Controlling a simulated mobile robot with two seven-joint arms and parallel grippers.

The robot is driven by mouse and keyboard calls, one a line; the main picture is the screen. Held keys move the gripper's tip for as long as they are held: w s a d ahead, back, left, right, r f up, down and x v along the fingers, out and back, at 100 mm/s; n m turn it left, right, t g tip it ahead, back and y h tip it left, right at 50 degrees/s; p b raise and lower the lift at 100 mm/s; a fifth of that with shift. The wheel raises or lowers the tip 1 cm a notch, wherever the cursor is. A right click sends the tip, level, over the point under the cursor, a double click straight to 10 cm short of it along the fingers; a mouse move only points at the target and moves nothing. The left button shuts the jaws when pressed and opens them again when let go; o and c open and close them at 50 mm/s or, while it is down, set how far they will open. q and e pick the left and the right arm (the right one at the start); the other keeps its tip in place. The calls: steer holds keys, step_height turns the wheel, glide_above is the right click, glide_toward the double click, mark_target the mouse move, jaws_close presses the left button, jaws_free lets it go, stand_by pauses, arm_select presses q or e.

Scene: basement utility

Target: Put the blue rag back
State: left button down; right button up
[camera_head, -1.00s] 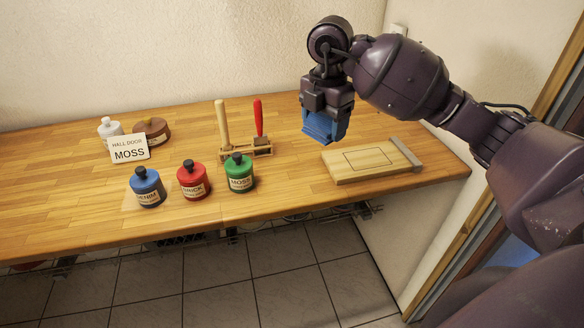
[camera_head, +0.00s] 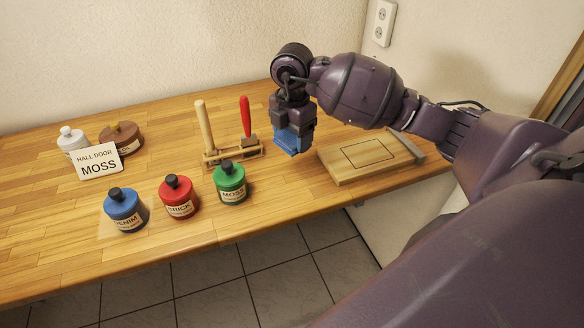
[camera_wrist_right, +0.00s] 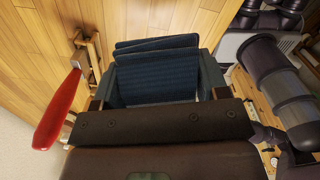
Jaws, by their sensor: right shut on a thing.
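My right gripper (camera_head: 292,136) is shut on the blue rag (camera_head: 290,142) and holds it above the wooden bench. In the right wrist view the rag (camera_wrist_right: 158,78) looks folded and ribbed between the fingers. In the head view the rag shows between the tool rack and the wooden board (camera_head: 338,178). The board has an outlined rectangle and a grey bar at its right end. I cannot tell the exact height of the rag over the bench. My left gripper is not in view.
The small wooden rack (camera_head: 213,160) holds a pale handle (camera_head: 204,128) and a red-handled tool (camera_head: 246,117). Blue (camera_head: 124,212), red (camera_head: 178,200) and green (camera_head: 230,184) jars stand at the front. A "MOSS" card (camera_head: 98,162) stands before white (camera_head: 71,138) and brown (camera_head: 121,137) containers.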

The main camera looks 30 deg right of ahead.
glide_above(292, 176)
step_height(292, 176, down, 7)
steer(key=shift+r, duration=0.15)
steer(key=shift+f, duration=2)
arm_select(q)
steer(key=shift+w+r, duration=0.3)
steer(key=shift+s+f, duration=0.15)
arm_select(e)
steer(key=o, duration=0.9)
